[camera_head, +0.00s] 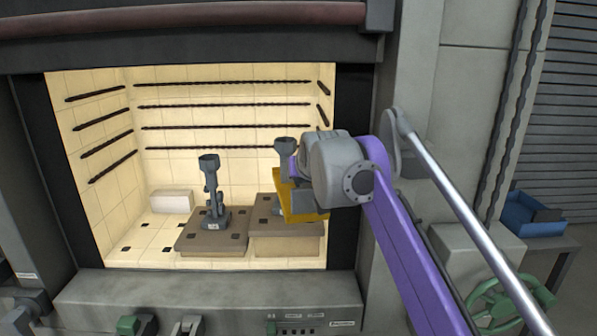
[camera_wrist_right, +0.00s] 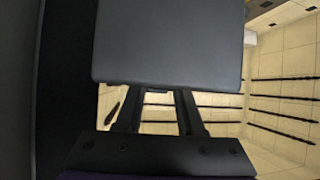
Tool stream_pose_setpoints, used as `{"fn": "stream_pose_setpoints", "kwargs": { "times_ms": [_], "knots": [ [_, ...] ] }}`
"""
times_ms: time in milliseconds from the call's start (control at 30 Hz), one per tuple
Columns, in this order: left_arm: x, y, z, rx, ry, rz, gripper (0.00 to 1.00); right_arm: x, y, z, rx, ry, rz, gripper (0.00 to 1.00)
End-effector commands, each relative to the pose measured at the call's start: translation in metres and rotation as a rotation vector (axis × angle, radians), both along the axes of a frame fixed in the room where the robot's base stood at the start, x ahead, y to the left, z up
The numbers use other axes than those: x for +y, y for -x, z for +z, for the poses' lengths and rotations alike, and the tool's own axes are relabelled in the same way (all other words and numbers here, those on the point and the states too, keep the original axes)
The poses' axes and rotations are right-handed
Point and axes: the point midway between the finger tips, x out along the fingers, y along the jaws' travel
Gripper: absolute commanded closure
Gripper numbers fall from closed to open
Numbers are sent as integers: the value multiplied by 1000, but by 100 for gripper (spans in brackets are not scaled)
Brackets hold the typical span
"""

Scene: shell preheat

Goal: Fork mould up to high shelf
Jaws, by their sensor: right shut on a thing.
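A grey mould (camera_head: 211,190) with a cup-shaped top stands upright on the lower, left shelf (camera_head: 188,242) in the lit chamber. The cup top of a second grey mould (camera_head: 284,146) shows over the taller right shelf (camera_head: 270,244). Its lower part is hidden behind a yellow fork (camera_head: 281,192) and my right wrist, so I cannot tell whether it rests on the shelf or the fork. My right gripper (camera_wrist_right: 157,108) is shut on the fork; in the right wrist view a dark grey block fills the space before its fingers. My left gripper is not in view.
Dark ribbed rods (camera_head: 225,105) run along the tiled chamber walls. A pale block (camera_head: 171,201) sits at the back left, with free floor beside it. A dark frame and grey pillar (camera_head: 408,80) border the right side of the opening. A green handwheel (camera_head: 505,302) stands outside.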

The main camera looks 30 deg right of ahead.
Motion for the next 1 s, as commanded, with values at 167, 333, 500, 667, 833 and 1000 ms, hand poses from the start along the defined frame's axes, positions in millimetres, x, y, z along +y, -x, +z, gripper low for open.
{"fn": "stream_pose_setpoints", "kwargs": {
  "times_ms": [167,333,500,667,833,1000],
  "knots": [
    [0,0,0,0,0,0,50,1,3,0,-1,0,0,100],
    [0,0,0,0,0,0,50,1,3,0,-1,0,0,100],
    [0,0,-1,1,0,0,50,4,9,0,-1,0,0,100],
    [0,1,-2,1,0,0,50,8,21,0,-1,0,0,100],
    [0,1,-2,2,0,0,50,13,34,0,-1,0,0,100],
    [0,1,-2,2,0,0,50,18,46,0,-1,0,0,100]
  ]
}}
